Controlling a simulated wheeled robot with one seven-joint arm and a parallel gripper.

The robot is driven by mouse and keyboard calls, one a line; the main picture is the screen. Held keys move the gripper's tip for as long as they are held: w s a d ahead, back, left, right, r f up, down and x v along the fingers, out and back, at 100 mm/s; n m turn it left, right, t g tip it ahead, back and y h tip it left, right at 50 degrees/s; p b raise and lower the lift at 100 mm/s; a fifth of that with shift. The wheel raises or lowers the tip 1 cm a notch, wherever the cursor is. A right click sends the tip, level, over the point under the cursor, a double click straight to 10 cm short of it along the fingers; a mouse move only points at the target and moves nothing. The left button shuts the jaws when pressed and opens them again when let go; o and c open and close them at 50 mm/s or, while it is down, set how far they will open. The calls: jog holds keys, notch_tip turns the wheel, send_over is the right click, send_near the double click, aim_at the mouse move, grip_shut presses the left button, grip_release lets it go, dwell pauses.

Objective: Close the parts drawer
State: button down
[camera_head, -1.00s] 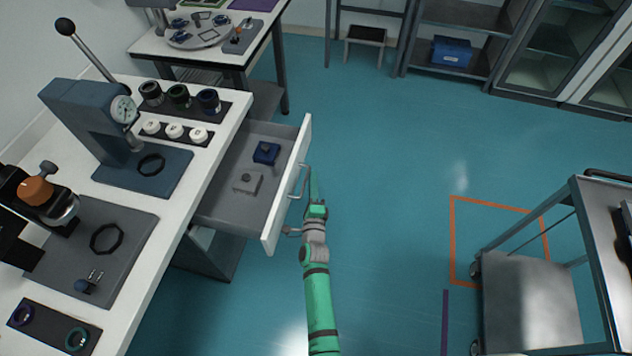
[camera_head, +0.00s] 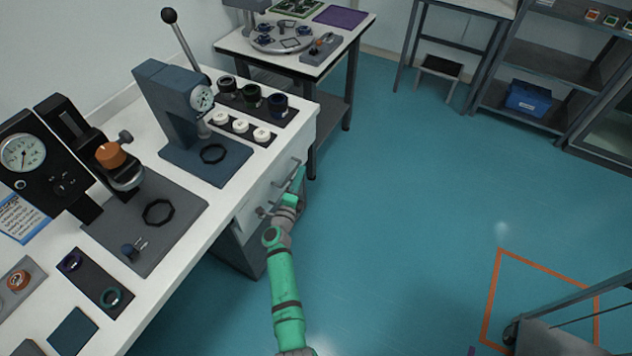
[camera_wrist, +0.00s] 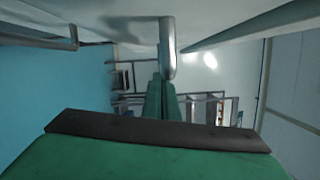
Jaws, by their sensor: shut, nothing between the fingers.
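The parts drawer (camera_head: 257,203) is under the white bench top, with its white front flush or nearly flush with the bench and its inside hidden. Its metal handle (camera_head: 286,172) is on the front, and a handle bar also shows close up in the wrist view (camera_wrist: 168,48). My gripper (camera_head: 299,180) is at the drawer front beside the handle, with its green fingers together and empty. In the wrist view the shut fingers (camera_wrist: 161,95) are just below the bar; I cannot tell whether they touch it.
The white bench (camera_head: 190,215) holds a press (camera_head: 180,105), lens mounts and gauges. A second table (camera_head: 345,50) stands behind it. A cart (camera_head: 565,335) is at lower right. The teal floor between is clear.

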jog(key=a, duration=0.1)
jog(key=w+a, duration=0.1)
jog(key=a, duration=0.1)
jog(key=w+a, duration=0.1)
jog(key=shift+w+a, duration=0.15)
jog(key=shift+w+a+r, duration=0.1)
jog(key=shift+w+a, duration=0.1)
jog(key=shift+a, duration=0.05)
jog(key=shift+r, duration=0.15)
jog(key=shift+a, duration=0.1)
jog(key=shift+s+d+f, duration=0.1)
jog(key=shift+d+f, duration=0.1)
jog(key=shift+d, duration=0.45)
send_near(288, 162)
jog(key=s+d+f, duration=0.1)
jog(key=s+d, duration=0.3)
jog(key=shift+s+a+f, duration=0.15)
jog(key=shift+s, duration=0.3)
jog(key=shift+s+a+f, duration=0.15)
jog(key=shift+s, duration=0.25)
